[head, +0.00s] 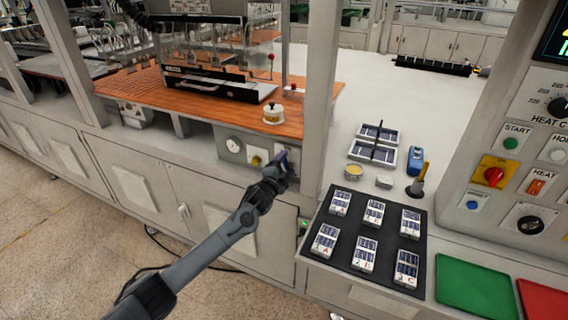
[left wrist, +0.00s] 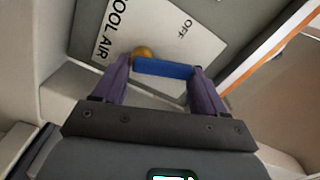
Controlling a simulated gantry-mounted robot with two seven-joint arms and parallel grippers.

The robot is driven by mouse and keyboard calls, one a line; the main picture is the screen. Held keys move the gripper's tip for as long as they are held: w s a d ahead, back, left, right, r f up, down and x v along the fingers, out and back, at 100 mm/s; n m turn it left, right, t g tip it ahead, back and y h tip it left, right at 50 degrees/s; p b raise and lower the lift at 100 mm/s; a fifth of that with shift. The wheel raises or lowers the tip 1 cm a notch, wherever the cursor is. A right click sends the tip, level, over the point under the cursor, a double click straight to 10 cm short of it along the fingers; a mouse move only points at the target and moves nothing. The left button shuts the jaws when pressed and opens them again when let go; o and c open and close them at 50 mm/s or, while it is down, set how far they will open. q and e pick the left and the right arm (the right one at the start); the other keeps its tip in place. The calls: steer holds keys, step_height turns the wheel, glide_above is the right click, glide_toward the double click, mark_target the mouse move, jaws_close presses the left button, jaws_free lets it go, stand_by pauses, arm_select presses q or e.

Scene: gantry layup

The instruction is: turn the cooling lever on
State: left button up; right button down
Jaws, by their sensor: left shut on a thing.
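The cooling lever has a blue handle (left wrist: 165,69) and a brass pivot (left wrist: 143,53), seen in the left wrist view. Behind it is a white plate (left wrist: 172,28) marked COOL AIR and OFF. My left gripper (left wrist: 163,78) is shut on the blue handle, with one purple finger at each end of it. In the head view my left gripper (head: 281,166) is at the front panel below the orange bench, and it mostly hides the lever. My right gripper is not in view.
A gauge (head: 234,145) and a yellow-backed knob (head: 256,160) sit on the panel left of the gripper. A grey post (head: 315,110) stands just right of it. A black mat (head: 375,232) with several labelled cell packs lies further right.

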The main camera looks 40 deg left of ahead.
arm_select(q)
steer(key=m, duration=0.3)
steer(key=shift+w+d+r+m+p, duration=0.1)
steer(key=shift+d+r+m+p, duration=0.2)
steer(key=shift+r+p, duration=0.1)
steer(key=shift+d+m, duration=0.1)
steer(key=shift+m, duration=0.2)
steer(key=o, duration=0.9)
steer(key=shift+c, duration=0.2)
steer(key=shift+o, duration=0.6)
steer(key=shift+f, duration=0.2)
steer(key=shift+f, duration=0.1)
steer(key=shift+s+d, duration=0.15)
steer(key=shift+s, duration=0.55)
steer(key=p+v, duration=0.1)
steer(key=v, duration=0.8)
steer(key=shift+s+p, duration=0.2)
steer(key=shift+p, duration=0.2)
